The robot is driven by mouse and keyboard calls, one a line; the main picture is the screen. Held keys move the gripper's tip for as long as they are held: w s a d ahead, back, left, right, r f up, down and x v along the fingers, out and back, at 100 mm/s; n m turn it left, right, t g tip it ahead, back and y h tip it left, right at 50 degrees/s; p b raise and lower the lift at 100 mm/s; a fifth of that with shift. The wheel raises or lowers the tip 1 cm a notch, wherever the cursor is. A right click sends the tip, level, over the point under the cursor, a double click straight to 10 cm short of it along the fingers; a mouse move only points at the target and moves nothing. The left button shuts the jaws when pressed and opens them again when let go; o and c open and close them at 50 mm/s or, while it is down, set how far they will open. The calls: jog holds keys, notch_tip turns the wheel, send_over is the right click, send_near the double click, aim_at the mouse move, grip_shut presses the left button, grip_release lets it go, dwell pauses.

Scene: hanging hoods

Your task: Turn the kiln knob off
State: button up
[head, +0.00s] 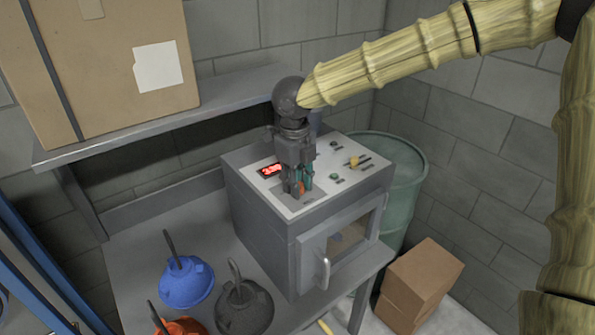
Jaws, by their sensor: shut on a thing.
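The kiln (262,228) is a grey box on a metal table, with a pale control panel (335,184) on its sloped top and a windowed door at the front. My gripper (300,189) points down onto the left front part of the panel and is shut on the kiln knob (300,187). Only a small orange part of the knob shows between the fingers, so its turn angle cannot be told. A display (271,170) with lit red digits is just left of my gripper. A yellow lever-like control (354,162) is on the panel's right side.
A shelf (110,141) with a cardboard box (110,65) is at the upper left. Blue (187,283), dark (245,307) and orange (182,327) rounded hoods with handles are at the front. A green barrel (405,180) and brown boxes (420,282) are on the right.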

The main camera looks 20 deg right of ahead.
jog(key=n+p, duration=0.1)
jog(key=n, duration=0.2)
jog(key=shift+d+n+p, duration=0.1)
jog(key=shift+n+p, duration=0.2)
jog(key=n, duration=0.4)
jog(key=shift+n, duration=0.4)
jog(key=o, duration=1.1)
jog(key=shift+d, duration=0.15)
jog(key=shift+c, duration=0.2)
jog(key=shift+r, duration=0.2)
notch_tip(320, 180, up, 12)
jog(key=shift+s+f, duration=0.25)
jog(key=shift+s, duration=0.05)
